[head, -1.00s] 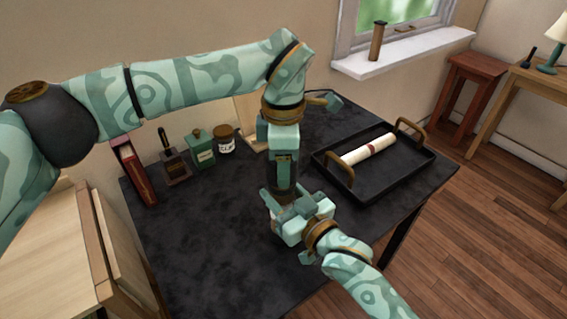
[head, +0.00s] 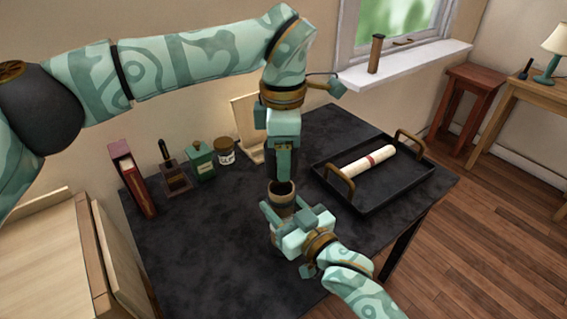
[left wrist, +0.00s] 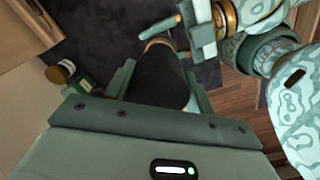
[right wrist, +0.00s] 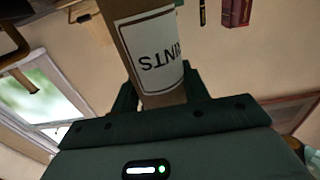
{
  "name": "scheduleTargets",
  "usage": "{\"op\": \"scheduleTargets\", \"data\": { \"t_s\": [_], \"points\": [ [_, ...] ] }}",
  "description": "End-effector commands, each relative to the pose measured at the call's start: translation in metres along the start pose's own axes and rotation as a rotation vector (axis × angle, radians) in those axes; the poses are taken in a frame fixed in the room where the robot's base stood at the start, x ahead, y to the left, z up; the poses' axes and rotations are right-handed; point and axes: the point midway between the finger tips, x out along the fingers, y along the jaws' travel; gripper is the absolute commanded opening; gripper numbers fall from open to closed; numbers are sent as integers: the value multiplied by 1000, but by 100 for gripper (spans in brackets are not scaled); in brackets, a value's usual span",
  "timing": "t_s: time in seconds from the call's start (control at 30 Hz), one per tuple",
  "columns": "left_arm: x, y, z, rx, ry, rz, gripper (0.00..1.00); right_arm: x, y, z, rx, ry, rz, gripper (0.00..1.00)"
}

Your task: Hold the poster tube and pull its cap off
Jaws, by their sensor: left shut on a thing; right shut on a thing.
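The poster tube (head: 282,198) is a brown cardboard tube standing upright, its dark open mouth showing at the top in the head view. My right gripper (head: 287,214) is shut around it; the right wrist view shows its cardboard body with a white lettered label (right wrist: 151,52). The black cap (head: 271,167) is above the mouth, apart from the tube, with my left gripper (head: 281,162) shut on it. The cap (left wrist: 160,78) fills the middle of the left wrist view, with part of the tube's rim beyond it. The tube's lower end is hidden by my right gripper.
A black tray (head: 382,197) with brown handles holds a rolled paper (head: 368,162) at right. A red book (head: 132,180), a pen stand (head: 177,178), a green bottle (head: 201,164) and a jar (head: 226,153) line the back left. The dark table's front left is clear.

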Motion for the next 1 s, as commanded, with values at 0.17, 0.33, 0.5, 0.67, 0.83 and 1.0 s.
{"op": "scheduleTargets", "data": {
  "t_s": [0.17,0.33,0.5,0.67,0.83,1.0],
  "points": [
    [-1,0,0,0,1,-1,26,0,0,0,0,-1,0,4],
    [-1,0,0,0,1,-1,26,0,0,0,0,0,0,71],
    [0,0,0,0,1,0,26,0,0,0,0,0,0,71],
    [-6,-1,0,0,1,4,26,-8,0,-1,-1,-1,1,71],
    [-26,-4,0,0,0,17,26,-41,0,-3,-3,-2,1,71],
    [-44,-7,0,0,0,29,26,-82,0,-3,-1,-2,0,71]
  ]
}}
